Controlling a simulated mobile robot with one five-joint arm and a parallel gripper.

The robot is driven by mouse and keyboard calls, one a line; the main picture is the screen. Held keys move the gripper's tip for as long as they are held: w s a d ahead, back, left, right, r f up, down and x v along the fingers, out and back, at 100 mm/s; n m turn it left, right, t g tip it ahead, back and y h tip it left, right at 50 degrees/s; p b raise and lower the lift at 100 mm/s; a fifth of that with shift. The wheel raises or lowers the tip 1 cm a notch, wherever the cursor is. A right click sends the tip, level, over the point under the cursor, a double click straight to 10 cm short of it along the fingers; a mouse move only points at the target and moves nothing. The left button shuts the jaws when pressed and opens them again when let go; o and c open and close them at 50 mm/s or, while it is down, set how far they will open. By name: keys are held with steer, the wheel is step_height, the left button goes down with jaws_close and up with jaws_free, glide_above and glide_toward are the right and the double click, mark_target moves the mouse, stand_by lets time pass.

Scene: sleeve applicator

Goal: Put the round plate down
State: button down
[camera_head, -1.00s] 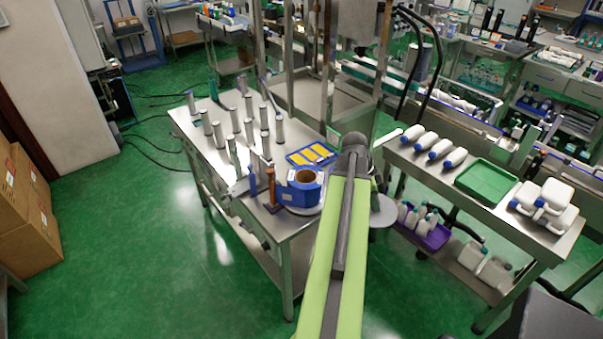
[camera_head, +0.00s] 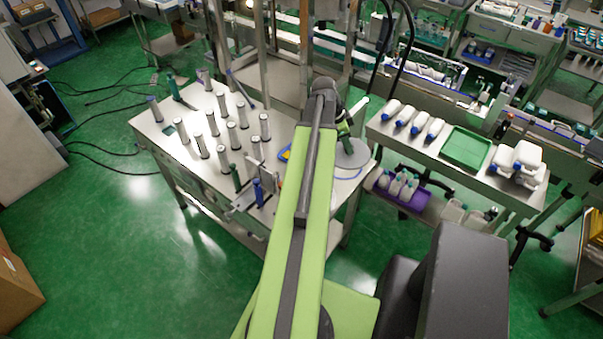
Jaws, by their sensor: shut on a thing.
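The round plate (camera_head: 352,154) is a flat light-grey disc, just right of the end of my arm. It shows over the right end of the steel table (camera_head: 205,173). My gripper (camera_head: 346,133) is at the plate's upper edge and is shut on it. The fingertips are small and partly hidden by my own arm. The plate looks roughly level. I cannot tell whether it touches the tabletop or hangs a little above it.
Several upright grey-white cylinders (camera_head: 221,151) stand on the table's left and middle. My arm covers part of the tabletop. A side bench holds white bottles (camera_head: 418,126) and a green tray (camera_head: 466,148). A purple bin (camera_head: 398,192) sits below.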

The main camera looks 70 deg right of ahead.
steer(key=w+a+f+b, duration=0.6)
steer(key=w+f+b, duration=0.4)
steer(key=f+b, duration=0.2)
stand_by(0.5)
steer(key=shift+f, duration=0.15)
steer(key=c, duration=1.1)
jaws_free()
